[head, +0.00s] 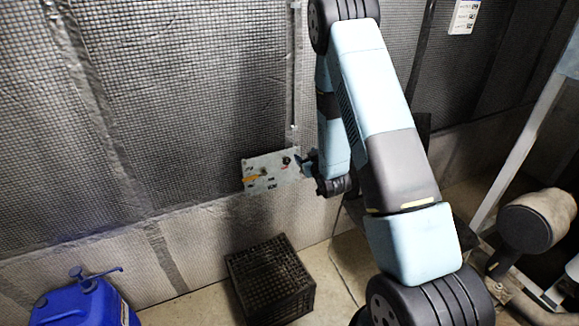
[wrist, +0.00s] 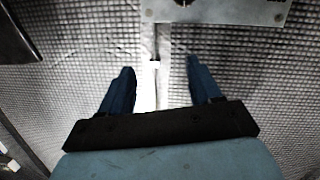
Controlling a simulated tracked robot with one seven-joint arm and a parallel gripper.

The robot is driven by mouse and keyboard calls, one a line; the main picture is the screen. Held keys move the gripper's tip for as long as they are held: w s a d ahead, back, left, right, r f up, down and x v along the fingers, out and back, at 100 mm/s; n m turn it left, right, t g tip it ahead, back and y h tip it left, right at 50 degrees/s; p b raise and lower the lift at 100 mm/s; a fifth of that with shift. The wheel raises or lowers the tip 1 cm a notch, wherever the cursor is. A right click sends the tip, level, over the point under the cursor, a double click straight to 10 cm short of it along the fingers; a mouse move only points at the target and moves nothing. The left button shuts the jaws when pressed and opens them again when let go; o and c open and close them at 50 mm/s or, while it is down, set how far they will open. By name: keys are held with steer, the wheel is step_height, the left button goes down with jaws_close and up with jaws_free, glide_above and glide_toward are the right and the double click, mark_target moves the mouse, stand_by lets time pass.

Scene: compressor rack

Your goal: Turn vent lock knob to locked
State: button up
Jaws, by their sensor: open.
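A small light-grey panel (head: 273,181) is fixed to the mesh wall. It carries a dark round knob (head: 286,160) at its upper right, a smaller knob near its middle and an orange lever (head: 252,178) at its left. The labels are too small to read, so I cannot tell which is the vent lock knob or how it is set. My gripper (head: 304,163) is just right of the panel. In the wrist view my gripper (wrist: 161,78) is open, with nothing between its fingers. Only the panel's edge (wrist: 222,12) shows there, at the top.
A black crate (head: 270,280) stands on the floor below the panel. A blue canister (head: 85,305) is at the lower left. A dark cylinder on a frame (head: 535,220) stands at the right. A white label sheet (head: 463,16) hangs at the upper right.

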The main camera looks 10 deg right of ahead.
steer(key=n+t+y, duration=0.1)
steer(key=t+y, duration=0.1)
glide_toward(288, 162)
steer(key=x, duration=0.8)
steer(key=shift+a, duration=0.1)
stand_by(0.4)
steer(key=c, duration=1)
